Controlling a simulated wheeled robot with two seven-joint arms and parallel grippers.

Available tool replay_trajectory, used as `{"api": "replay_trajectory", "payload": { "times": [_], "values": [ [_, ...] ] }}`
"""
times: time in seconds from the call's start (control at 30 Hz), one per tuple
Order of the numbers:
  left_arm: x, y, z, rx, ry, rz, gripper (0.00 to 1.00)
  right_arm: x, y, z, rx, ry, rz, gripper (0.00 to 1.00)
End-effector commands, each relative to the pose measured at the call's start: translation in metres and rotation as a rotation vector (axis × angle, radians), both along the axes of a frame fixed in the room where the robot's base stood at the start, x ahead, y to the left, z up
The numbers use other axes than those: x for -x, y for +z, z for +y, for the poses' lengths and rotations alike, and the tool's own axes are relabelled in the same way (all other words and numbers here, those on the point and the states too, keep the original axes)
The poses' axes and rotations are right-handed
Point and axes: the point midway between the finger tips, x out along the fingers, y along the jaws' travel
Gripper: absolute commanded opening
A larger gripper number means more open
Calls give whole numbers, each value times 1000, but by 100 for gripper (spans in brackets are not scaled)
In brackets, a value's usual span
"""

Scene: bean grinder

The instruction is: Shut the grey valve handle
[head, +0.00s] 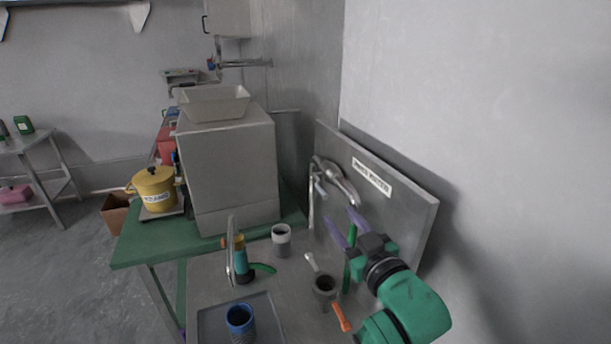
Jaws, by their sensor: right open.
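The grey valve handle (311,262) is a short pale lever. It points up and to the left from a dark round fitting (325,286) on the grey metal worktop. My right gripper (341,213) is open and empty, with its two purple fingers apart. It is in front of the upright metal panel, above and to the right of the grey handle in the picture. It appears clear of the handle. My left gripper is not in view.
An orange handle (341,317) and a green handle (264,268) are nearby on the worktop. A grey cup (281,240) and a blue cup (240,322) stand there. The labelled panel (413,212) carries metal pipes. A large grey box (235,170) stands behind.

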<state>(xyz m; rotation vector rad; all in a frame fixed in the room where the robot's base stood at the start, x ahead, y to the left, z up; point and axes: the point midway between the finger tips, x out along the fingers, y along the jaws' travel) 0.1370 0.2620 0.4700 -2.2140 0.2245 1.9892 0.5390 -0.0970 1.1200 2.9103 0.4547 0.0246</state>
Motion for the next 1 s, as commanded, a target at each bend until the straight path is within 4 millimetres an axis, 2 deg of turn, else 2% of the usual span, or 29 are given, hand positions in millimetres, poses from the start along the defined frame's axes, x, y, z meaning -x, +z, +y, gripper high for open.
{"api": "replay_trajectory", "payload": {
  "times": [0.1, 0.17, 0.3, 0.4, 0.5, 0.6, 0.73, 1.0],
  "values": [
    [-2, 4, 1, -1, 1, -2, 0, -9, 2, 3, -1, -1, -2, 48],
    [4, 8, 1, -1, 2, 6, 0, -19, 3, 6, 0, -1, 0, 48],
    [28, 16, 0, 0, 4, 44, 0, -54, 4, 17, -2, 0, 0, 48],
    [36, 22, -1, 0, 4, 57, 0, -80, 4, 26, -2, 0, 1, 48],
    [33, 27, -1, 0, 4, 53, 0, -103, 3, 34, -2, 1, 0, 48],
    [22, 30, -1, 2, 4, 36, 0, -122, 1, 39, -1, 0, 0, 48],
    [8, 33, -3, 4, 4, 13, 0, -135, -1, 43, 0, 0, 0, 48],
    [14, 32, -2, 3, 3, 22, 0, -138, -2, 44, 0, 1, 0, 48]
  ]
}}
